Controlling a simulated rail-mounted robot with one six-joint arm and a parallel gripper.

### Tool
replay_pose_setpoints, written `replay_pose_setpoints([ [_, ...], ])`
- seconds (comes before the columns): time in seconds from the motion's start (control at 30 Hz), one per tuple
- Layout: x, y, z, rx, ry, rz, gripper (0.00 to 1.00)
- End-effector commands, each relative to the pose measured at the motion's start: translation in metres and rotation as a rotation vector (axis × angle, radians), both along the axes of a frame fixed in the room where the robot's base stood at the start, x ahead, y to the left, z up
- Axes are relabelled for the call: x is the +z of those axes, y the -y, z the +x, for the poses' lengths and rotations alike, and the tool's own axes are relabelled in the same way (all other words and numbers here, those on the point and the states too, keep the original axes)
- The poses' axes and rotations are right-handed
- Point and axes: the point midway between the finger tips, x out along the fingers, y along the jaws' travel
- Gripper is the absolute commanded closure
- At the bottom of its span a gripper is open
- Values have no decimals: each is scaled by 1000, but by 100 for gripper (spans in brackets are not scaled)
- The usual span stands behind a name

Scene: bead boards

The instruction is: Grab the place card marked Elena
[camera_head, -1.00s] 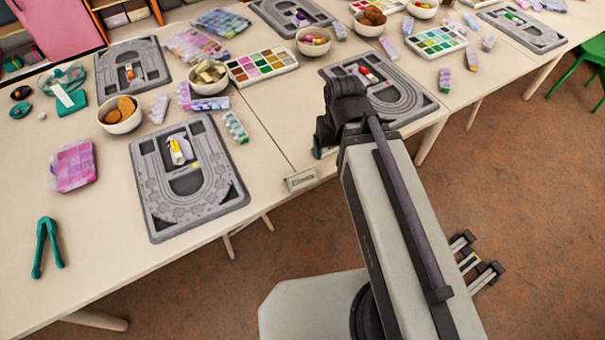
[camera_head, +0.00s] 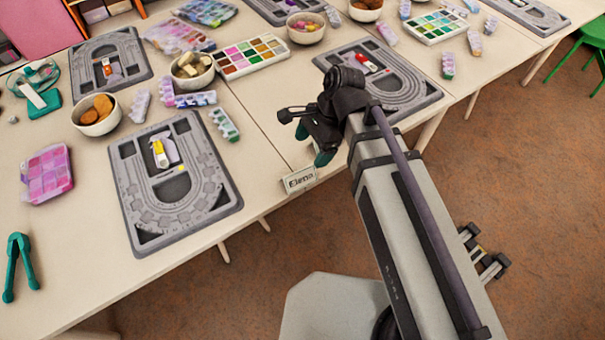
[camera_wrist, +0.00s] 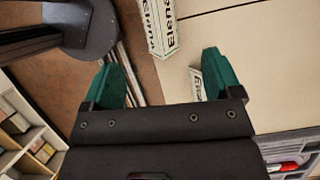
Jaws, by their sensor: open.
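The place card marked Elena (camera_head: 300,179) is a small white tent card with dark lettering. It stands at the table's front edge, near the seam between two tables. In the wrist view the card (camera_wrist: 160,27) shows at the top, ahead of my fingertips, with lettering on two faces. My gripper (camera_head: 313,146) is above the table edge, just above and right of the card in the head view. In the wrist view my gripper (camera_wrist: 165,78) has its green fingers wide apart, with nothing held between them. The fingers do not visibly touch the card.
Another white lettered card (camera_wrist: 196,82) is partly hidden by the right finger in the wrist view; its text is unclear. A grey bead board (camera_head: 140,215) lies left of the Elena card, another (camera_head: 415,95) to the upper right. Bare tabletop surrounds the card.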

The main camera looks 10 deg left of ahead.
Motion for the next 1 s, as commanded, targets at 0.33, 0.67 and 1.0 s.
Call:
replay_pose_setpoints([
  [0.33,-49,-15,-12,2,1,0,16],
  [0.67,-97,-28,-25,4,2,0,16],
  [1.0,-94,-30,-26,2,1,0,24],
])
